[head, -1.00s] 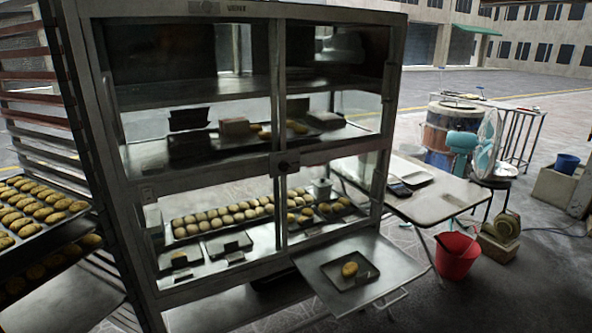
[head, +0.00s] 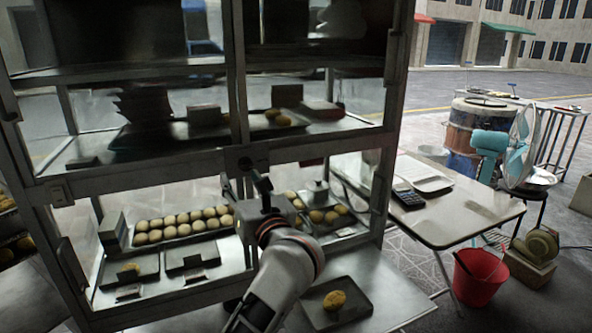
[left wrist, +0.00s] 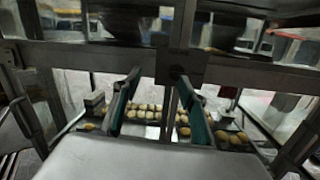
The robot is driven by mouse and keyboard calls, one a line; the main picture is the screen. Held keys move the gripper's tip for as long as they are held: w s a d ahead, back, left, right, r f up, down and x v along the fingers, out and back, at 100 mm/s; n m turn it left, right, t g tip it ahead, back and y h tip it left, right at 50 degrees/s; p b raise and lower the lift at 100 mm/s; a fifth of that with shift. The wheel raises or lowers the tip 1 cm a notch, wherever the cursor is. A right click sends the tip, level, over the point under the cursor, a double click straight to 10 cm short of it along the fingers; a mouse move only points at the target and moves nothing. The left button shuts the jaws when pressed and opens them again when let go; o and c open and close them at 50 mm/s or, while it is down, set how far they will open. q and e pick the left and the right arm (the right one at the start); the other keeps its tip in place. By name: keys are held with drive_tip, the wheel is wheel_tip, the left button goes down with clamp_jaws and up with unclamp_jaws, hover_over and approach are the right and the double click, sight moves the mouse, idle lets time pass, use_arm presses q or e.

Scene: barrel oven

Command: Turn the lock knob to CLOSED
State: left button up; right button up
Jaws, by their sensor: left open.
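The lock knob (head: 246,163) is a small dark round knob on the metal frame of the glass-fronted cabinet (head: 120,174), where the centre post meets the middle rail. It also shows in the left wrist view (left wrist: 177,73). Its markings are too small to read. My left gripper (head: 246,183) is open in front of the cabinet, just below the knob in the head view. In the left wrist view its two fingers (left wrist: 160,80) stand apart with nothing between them, and the knob appears near the right fingertip. I cannot tell whether they touch. My right gripper is not in view.
A lowered metal shelf (head: 385,290) with a small tray and one bun (head: 334,300) juts out at lower right, close to my left arm. A folding table (head: 465,205) with a calculator (head: 408,199) and a red bucket (head: 478,277) stand to the right.

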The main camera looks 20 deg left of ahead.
sight(248, 168)
use_arm(q)
drive_tip(key=shift+n+h, duration=0.3)
drive_tip(key=shift+h, duration=0.5)
drive_tip(key=shift+w+a+f+b, duration=0.15)
drive_tip(key=shift+w+a, duration=0.45)
drive_tip(key=shift+w, duration=0.7)
drive_tip(key=shift+w+a+f+b, duration=0.2)
drive_tip(key=shift+w+a, duration=0.45)
drive_tip(key=shift+w, duration=0.7)
drive_tip(key=shift+w+a+f+b, duration=0.15)
drive_tip(key=shift+w+a, duration=0.45)
drive_tip(key=shift+w, duration=0.7)
drive_tip(key=c, duration=1.1)
